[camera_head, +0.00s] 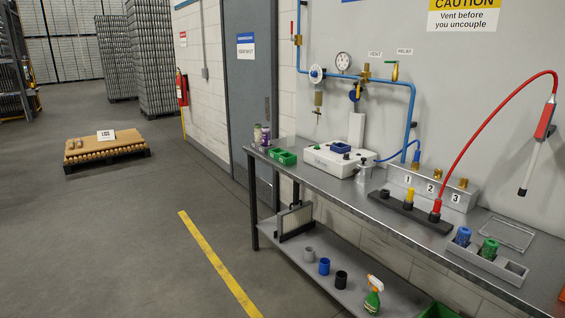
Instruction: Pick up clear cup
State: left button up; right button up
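No cup in the camera_head view is plainly clear. On the lower shelf stand a grey cup (308,254), a blue cup (324,266) and a black cup (341,280) in a row. The grey one is palest, but I cannot tell whether it is see-through. A small greyish container (364,173) stands on the bench top beside the white machine, too small to make out. Neither of my grippers is in view.
The steel bench (405,238) runs along the right wall. A spray bottle (373,297) stands on the shelf. The floor left is open.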

aim_at(291, 139)
jog(key=i+u, duration=0.35)
jog(key=i, duration=1.25)
jog(key=i+j+z, duration=0.1)
jog(key=i+z, duration=0.35)
jog(key=i+j+z, duration=0.7)
jog(key=i+z, duration=0.15)
jog(key=i, duration=0.05)
